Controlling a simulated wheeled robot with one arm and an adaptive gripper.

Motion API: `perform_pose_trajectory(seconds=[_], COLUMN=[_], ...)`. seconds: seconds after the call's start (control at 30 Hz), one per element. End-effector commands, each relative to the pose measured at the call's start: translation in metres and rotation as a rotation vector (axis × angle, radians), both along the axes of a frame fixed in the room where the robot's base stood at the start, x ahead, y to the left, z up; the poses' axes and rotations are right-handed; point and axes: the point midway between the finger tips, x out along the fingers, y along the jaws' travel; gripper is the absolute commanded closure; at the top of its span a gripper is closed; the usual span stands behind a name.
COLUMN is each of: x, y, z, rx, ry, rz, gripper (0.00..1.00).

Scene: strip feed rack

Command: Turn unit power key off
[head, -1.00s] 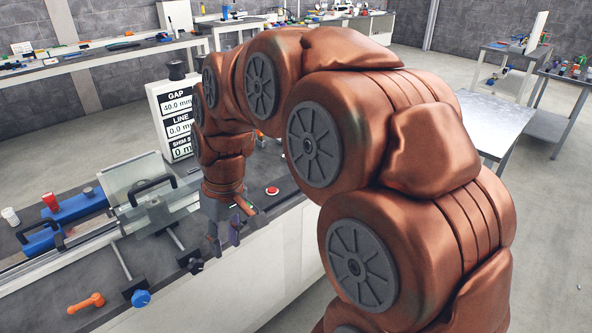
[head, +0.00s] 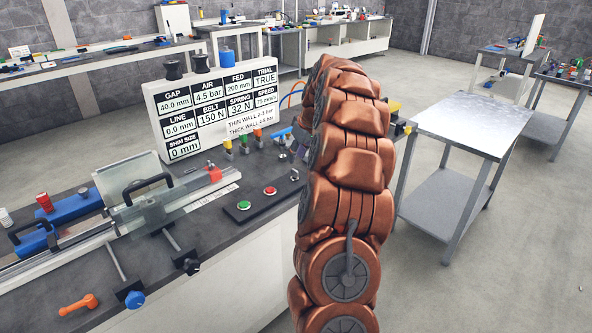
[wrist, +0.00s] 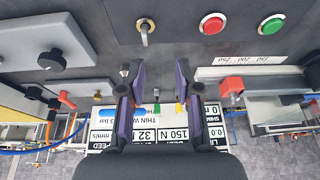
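The power key (head: 294,175), a small silver key switch, is at the right end of the dark button panel on the bench, just left of my arm. In the wrist view the key (wrist: 145,33) stands out from its round switch, near the top and slightly left of centre. My gripper (wrist: 160,82) is open, with its two dark purple fingers apart and nothing between them. The key shows beyond the fingertips, apart from them.
Beside the key are a red button (head: 270,190) and a green button (head: 243,205). A display board (head: 215,105) stands behind, with several coloured valves (head: 243,142) before it. A grey block with a black knob (wrist: 52,60) is left in the wrist view. A metal table (head: 475,115) is right.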

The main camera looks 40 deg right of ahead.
Motion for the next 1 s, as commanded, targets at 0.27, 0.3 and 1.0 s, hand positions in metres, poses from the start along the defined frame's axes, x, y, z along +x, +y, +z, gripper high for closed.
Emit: perform_pose_trajectory(seconds=[0.27,0.3,1.0], x=[0.0,0.001,0.028], y=[-0.021,-0.021,-0.021], z=[-0.009,-0.011,-0.076], rx=[-0.015,-0.014,-0.016], ry=[-0.008,-0.008,-0.01], rz=[-0.011,-0.01,-0.012], gripper=[0.67,0.67,0.67])
